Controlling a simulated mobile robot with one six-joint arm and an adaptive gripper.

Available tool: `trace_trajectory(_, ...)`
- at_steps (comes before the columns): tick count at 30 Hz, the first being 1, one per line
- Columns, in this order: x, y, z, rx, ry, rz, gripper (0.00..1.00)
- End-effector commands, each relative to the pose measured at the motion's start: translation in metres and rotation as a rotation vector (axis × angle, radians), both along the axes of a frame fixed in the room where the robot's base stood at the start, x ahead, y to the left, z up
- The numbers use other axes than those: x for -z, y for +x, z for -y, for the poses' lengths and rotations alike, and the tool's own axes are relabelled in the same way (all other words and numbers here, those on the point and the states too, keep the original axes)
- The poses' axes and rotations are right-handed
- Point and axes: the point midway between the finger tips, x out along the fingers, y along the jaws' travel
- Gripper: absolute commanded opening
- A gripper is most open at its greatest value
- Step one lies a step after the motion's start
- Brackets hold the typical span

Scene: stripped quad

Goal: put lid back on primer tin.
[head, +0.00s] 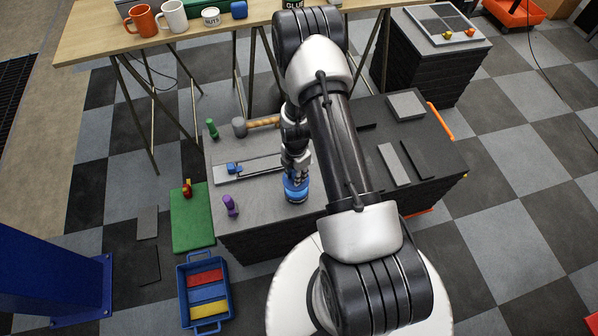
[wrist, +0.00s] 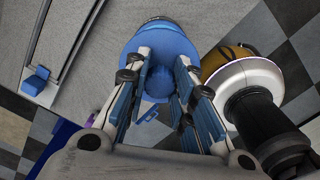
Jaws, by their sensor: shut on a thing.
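A round blue lid (wrist: 155,45) with a central blue knob (wrist: 158,82) fills the space below my gripper in the wrist view. My gripper (wrist: 160,95) is shut on the knob, one finger on each side. In the head view my gripper (head: 298,176) points down at the front of the dark workbench. A blue round tin (head: 296,194) stands upright there, directly under the fingers. The lid is over the tin; I cannot tell whether it is seated or slightly above, as the fingers and lid hide the rim.
On the grey bench top (head: 262,208) are a purple object (head: 230,205), a green object (head: 212,128), a wooden-handled mallet (head: 258,123) and a blue piece on a rail (head: 234,168). A blue tray (head: 205,290) and green mat (head: 192,222) lie left of the bench. The bench top between purple object and tin is clear.

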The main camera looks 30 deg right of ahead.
Motion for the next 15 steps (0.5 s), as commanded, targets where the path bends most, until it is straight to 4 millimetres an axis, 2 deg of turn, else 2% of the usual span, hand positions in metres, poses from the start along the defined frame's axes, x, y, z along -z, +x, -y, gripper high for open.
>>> trace_trajectory(15,0.05,0.0,0.0,0.002,0.0,0.0,0.07)
